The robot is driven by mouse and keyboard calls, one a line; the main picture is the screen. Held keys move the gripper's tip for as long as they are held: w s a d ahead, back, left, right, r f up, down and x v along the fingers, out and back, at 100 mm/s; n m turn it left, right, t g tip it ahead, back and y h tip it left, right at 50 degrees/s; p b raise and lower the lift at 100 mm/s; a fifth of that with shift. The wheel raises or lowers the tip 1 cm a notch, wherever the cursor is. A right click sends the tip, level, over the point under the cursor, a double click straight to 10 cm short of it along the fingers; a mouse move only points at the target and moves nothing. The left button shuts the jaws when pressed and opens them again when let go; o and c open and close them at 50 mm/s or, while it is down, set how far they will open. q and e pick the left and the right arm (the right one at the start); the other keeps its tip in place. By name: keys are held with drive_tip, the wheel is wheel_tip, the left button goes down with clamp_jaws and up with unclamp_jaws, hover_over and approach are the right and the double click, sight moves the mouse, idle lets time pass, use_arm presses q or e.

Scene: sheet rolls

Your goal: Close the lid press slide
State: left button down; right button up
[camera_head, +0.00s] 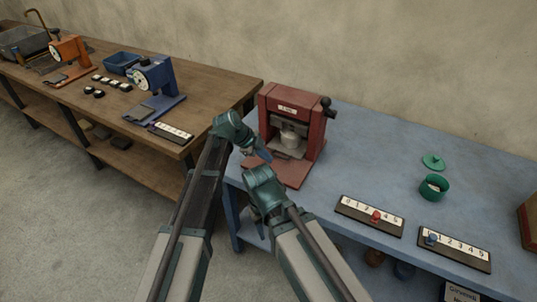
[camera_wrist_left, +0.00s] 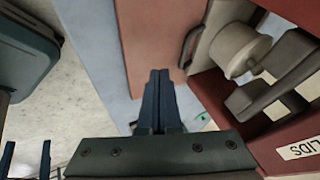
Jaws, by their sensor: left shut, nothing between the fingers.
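The red lid press (camera_head: 302,108) stands at the left end of the blue table. Its grey slide (camera_head: 283,153) sits low in the front opening and carries a pale round cup (camera_head: 291,137). In the left wrist view, the slide (camera_wrist_left: 203,48) with its dark handle (camera_wrist_left: 190,46) reaches out over the red base plate (camera_wrist_left: 150,35), with the cup (camera_wrist_left: 238,48) on it. My left gripper (camera_head: 264,154) is shut and empty, in front of the press. Its fingertips (camera_wrist_left: 159,74) are over the base plate, left of the handle and apart from it.
Two numbered rails (camera_head: 369,216) (camera_head: 455,249) lie along the table's front. A green pot (camera_head: 434,188) and green lid (camera_head: 433,161) are to the right. The middle of the blue table is clear. A wooden bench (camera_head: 190,72) with blue and orange devices stands left.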

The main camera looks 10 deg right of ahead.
use_arm(q)
drive_tip(key=p+v, duration=0.6)
drive_tip(key=v, duration=0.2)
drive_tip(key=s+a+f+n+g+y, duration=0.1)
drive_tip(key=s+a+f+n+y, duration=0.15)
drive_tip(key=s+a+n, duration=0.85)
drive_tip(key=s+a+f+n+y, duration=0.1)
drive_tip(key=s+a+n+y, duration=0.3)
drive_tip(key=s+a+n, duration=0.65)
drive_tip(key=s+d+m+g+y, duration=0.1)
drive_tip(key=s+d, duration=0.2)
drive_tip(key=d, duration=0.8)
drive_tip(key=shift+s+d, duration=0.2)
